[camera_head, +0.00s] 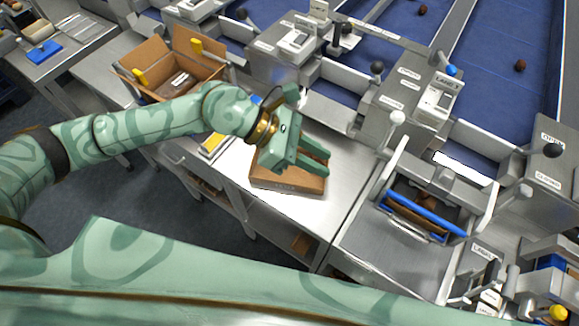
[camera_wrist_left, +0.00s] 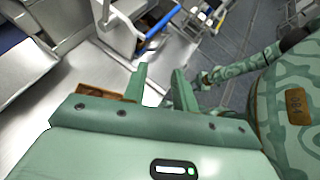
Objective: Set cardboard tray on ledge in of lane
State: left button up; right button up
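A brown cardboard tray (camera_head: 284,185) sits on the steel bench, below my left gripper (camera_head: 322,160), which covers part of it. A brown strip of it also shows left of the fingers in the left wrist view (camera_wrist_left: 92,88). My left gripper's two fingers are apart, with bare bench between them in the left wrist view (camera_wrist_left: 158,86); it looks empty. Whether the fingers touch the tray I cannot tell. A pale metal ledge (camera_head: 326,112) lies behind the tray, at the front of a lane.
An open cardboard box (camera_head: 150,52) with yellow-handled items stands at the back left. A metal bin with a blue bar (camera_head: 425,212) stands to the right. Grey lane housings (camera_head: 400,92) line the back. The bench (camera_head: 335,155) is clear right of the tray.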

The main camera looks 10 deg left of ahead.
pick_arm(q)
jog(key=w+a+f+m+y, duration=0.1)
jog(key=w+a+f+y, duration=0.2)
jog(key=a, duration=0.4)
jog(key=w+a+f+y, duration=0.1)
jog(key=a+f+y, duration=0.3)
jog(key=a, duration=0.2)
send_over(285, 183)
jog(key=a, duration=0.2)
notch_tip(285, 183, down, 9)
jog(key=shift+d+r+b, duration=0.1)
jog(key=shift+r+b, duration=0.05)
jog(key=shift+b, duration=0.15)
jog(key=x, duration=0.5)
jog(key=shift+f, duration=0.4)
grip_shut()
